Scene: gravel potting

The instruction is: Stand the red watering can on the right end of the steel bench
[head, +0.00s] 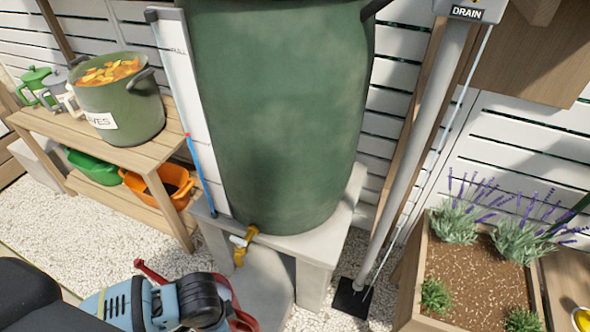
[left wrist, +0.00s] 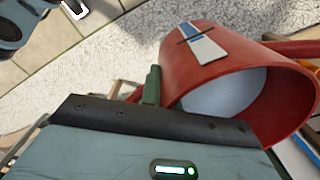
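The red watering can (left wrist: 190,75) fills the upper right of the left wrist view, with its round mouth open towards the camera and a white and blue mark on its side. In the head view only red parts of the can (head: 152,272) show around my left gripper (head: 205,305), which hides the rest. The gripper appears shut on the can; the grip itself is hidden. My right gripper and a steel bench are not in view.
A large green barrel (head: 280,110) with a yellow tap (head: 243,245) stands on a grey stand (head: 310,262). A wooden bench (head: 150,150) at left carries a pot (head: 120,108). A planter (head: 420,300) and a drain pipe (head: 415,150) are at right. Gravel (head: 110,235) lies open at left.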

